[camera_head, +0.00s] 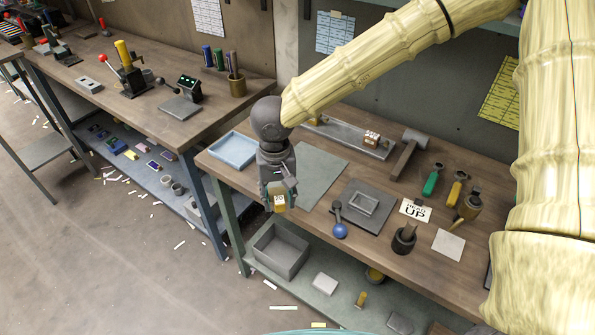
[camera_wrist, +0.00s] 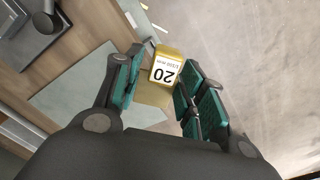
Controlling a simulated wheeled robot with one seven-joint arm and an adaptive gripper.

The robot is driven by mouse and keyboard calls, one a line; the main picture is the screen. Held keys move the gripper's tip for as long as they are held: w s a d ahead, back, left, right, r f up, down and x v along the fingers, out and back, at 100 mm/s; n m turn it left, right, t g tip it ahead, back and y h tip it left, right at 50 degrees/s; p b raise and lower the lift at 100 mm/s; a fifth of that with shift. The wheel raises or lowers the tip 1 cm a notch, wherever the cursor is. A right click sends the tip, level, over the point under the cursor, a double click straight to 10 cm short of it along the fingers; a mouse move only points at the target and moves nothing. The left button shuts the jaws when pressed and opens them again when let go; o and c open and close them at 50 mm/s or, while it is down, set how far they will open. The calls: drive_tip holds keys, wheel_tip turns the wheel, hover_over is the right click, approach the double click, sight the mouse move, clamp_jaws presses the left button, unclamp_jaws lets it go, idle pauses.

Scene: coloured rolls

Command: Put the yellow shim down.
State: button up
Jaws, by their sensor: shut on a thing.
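The yellow shim (camera_head: 279,207) is a small yellow block with a white label reading 20. My gripper (camera_head: 280,202) is shut on it, near the front edge of the wooden workbench (camera_head: 300,222). In the wrist view the shim (camera_wrist: 169,50) sits between the green-padded fingers of my gripper (camera_wrist: 160,82), label facing the camera. Behind it there is bench top on the left and floor on the right. The shim looks held above the bench; its exact height is hard to tell.
A grey mat (camera_head: 318,172) lies beside my gripper, bare where visible. A light-blue tray (camera_head: 234,150) is to the left. A dark plate (camera_head: 375,222) with a small grey tray (camera_head: 362,204) and a blue-ended tool (camera_head: 340,230) are to the right. A grey bin (camera_head: 278,262) sits on the shelf below.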

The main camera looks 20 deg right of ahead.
drive_tip(key=w+d, duration=0.2)
drive_tip(key=w, duration=0.1)
drive_tip(key=w+d+p, duration=0.1)
drive_tip(key=w+d, duration=0.2)
drive_tip(key=w+d+f+p, duration=0.1)
drive_tip(key=w+d, duration=0.1)
drive_tip(key=w, duration=0.1)
drive_tip(key=shift+d, duration=0.15)
drive_tip(key=shift+w+f+p, duration=0.1)
drive_tip(key=shift+f+p, duration=0.25)
drive_tip(key=shift+f, duration=1.5)
drive_tip(key=shift+f, duration=0.1)
drive_tip(key=o, duration=1)
wheel_tip(320, 180, up, 12)
drive_tip(key=b, duration=0.1)
